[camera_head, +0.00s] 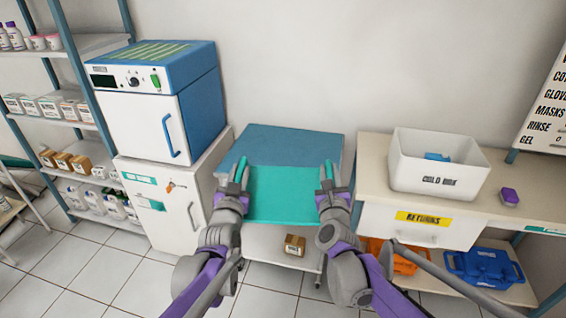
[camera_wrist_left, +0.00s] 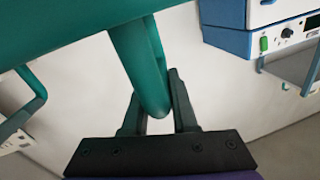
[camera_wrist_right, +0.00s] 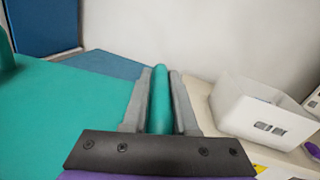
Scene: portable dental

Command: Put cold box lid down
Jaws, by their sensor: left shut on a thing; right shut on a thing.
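The teal cold box lid (camera_head: 284,197) is held level between my two grippers, in front of the blue-topped cart (camera_head: 290,143). My left gripper (camera_head: 239,178) is shut on the lid's left handle, which shows between its fingers in the left wrist view (camera_wrist_left: 146,75). My right gripper (camera_head: 330,178) is shut on the lid's right handle, seen between its fingers in the right wrist view (camera_wrist_right: 160,95). The white cold box (camera_head: 428,181) stands open on the counter to the right, with something blue inside. The lid hides part of the cart top; I cannot tell whether they touch.
A blue-and-white oven unit (camera_head: 146,124) stands on a white cabinet at left. A purple item (camera_head: 509,196) lies on the counter (camera_head: 377,180) right of the box. A small brown box (camera_head: 294,245) sits low under the lid. The cart's far top is bare.

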